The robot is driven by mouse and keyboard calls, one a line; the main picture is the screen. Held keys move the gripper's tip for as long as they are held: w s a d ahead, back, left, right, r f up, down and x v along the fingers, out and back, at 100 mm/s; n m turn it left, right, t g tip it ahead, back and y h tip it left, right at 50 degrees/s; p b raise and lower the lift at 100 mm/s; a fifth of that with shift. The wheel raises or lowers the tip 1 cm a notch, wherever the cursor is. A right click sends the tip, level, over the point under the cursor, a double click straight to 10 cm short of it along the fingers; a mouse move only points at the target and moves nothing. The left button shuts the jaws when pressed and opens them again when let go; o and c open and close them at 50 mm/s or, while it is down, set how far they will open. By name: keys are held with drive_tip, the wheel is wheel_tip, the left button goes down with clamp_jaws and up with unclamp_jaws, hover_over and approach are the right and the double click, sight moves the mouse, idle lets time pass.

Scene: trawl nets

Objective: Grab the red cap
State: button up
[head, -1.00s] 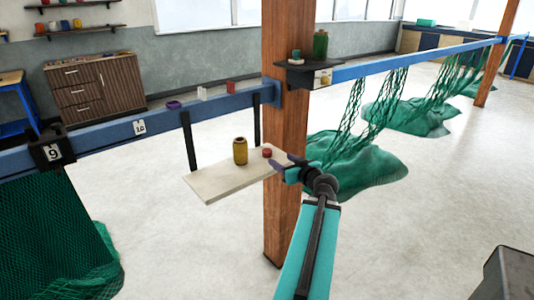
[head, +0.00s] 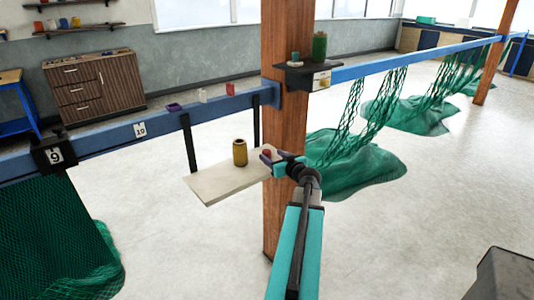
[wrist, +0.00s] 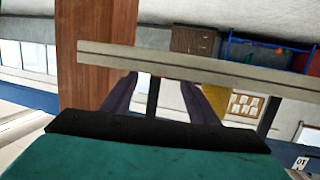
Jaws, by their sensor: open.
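The red cap (head: 267,154) is small and sits near the right end of the pale hanging shelf (head: 222,184), beside the wooden post. A yellow-brown jar (head: 240,152) stands upright to its left. My gripper (head: 271,156) is open at the cap, with its fingertips close around it in the head view; contact cannot be told. In the wrist view, which is upside down, the two purple fingers (wrist: 160,100) are spread apart by the shelf edge (wrist: 200,70).
The wooden post (head: 285,100) stands right beside my gripper. A blue rail (head: 210,109) runs above the shelf, with dark hangers (head: 189,143) down to it. Green nets (head: 355,165) lie behind on the right. Open floor (head: 430,220) is at right.

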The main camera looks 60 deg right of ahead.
sight(269, 153)
drive_tip(key=shift+w+d, duration=0.2)
drive_tip(key=shift+w, duration=0.2)
drive_tip(key=shift+p+x, duration=1.4)
drive_tip(key=shift+x, duration=1.2)
drive_tip(key=shift+s+f, duration=0.1)
drive_tip(key=shift+f, duration=0.05)
drive_tip(key=c, duration=1.1)
drive_tip(key=shift+r, duration=0.2)
